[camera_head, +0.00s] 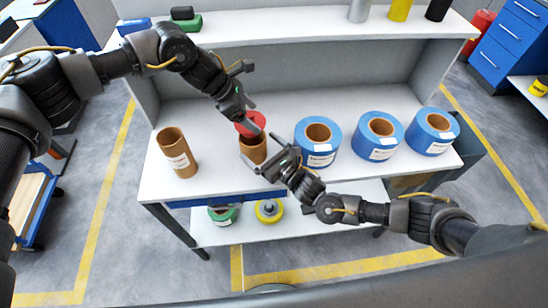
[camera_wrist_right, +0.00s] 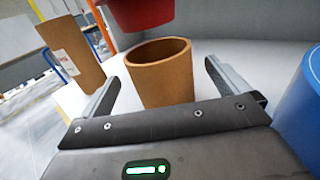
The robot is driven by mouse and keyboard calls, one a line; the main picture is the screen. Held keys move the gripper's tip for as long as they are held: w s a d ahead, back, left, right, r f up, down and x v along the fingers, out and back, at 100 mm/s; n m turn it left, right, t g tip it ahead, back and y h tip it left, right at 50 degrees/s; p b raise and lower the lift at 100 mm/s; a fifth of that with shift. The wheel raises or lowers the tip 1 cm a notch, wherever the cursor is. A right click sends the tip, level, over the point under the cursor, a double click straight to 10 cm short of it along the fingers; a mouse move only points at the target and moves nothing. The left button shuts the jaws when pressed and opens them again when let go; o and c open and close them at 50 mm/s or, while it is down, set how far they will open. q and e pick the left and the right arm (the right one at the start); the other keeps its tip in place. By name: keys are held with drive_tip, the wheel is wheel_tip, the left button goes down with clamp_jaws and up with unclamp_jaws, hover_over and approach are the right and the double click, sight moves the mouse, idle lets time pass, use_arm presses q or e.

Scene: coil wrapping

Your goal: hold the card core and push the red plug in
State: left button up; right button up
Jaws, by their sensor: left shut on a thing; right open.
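A brown card core (camera_head: 253,149) stands upright on the white bench, open end up. In the right wrist view the core (camera_wrist_right: 160,80) stands between the spread fingers of my right gripper (camera_wrist_right: 165,88), which is open and apart from it. In the head view my right gripper (camera_head: 270,153) is at the core's right side. The red plug (camera_head: 250,124) is just above the core's mouth, and my left gripper (camera_head: 247,104) is shut on it. In the right wrist view the plug (camera_wrist_right: 140,14) hangs above the core with a gap; its top is cut off.
Another card core (camera_head: 176,153) stands to the left on the bench. Three blue-wrapped coils (camera_head: 318,142) stand in a row to the right. An upper shelf (camera_head: 300,27) holds small containers, and a lower shelf (camera_head: 290,222) holds green and yellow round items.

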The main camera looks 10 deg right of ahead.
drive_tip(key=v, duration=0.7)
drive_tip(key=shift+s+d+f, duration=0.45)
drive_tip(key=shift+s+f, duration=0.05)
drive_tip(key=shift+f, duration=0.1)
drive_tip(key=shift+w+a+r, duration=0.1)
drive_tip(key=shift+w+a, duration=0.05)
hover_over(254, 144)
drive_tip(key=s, duration=0.4)
drive_tip(key=shift+s, duration=0.15)
drive_tip(key=shift+c, duration=0.3)
drive_tip(key=c, duration=0.9)
drive_tip(key=o, duration=1)
drive_tip(key=shift+c, duration=0.2)
use_arm(q)
clamp_jaws()
use_arm(e)
drive_tip(key=shift+s, duration=0.15)
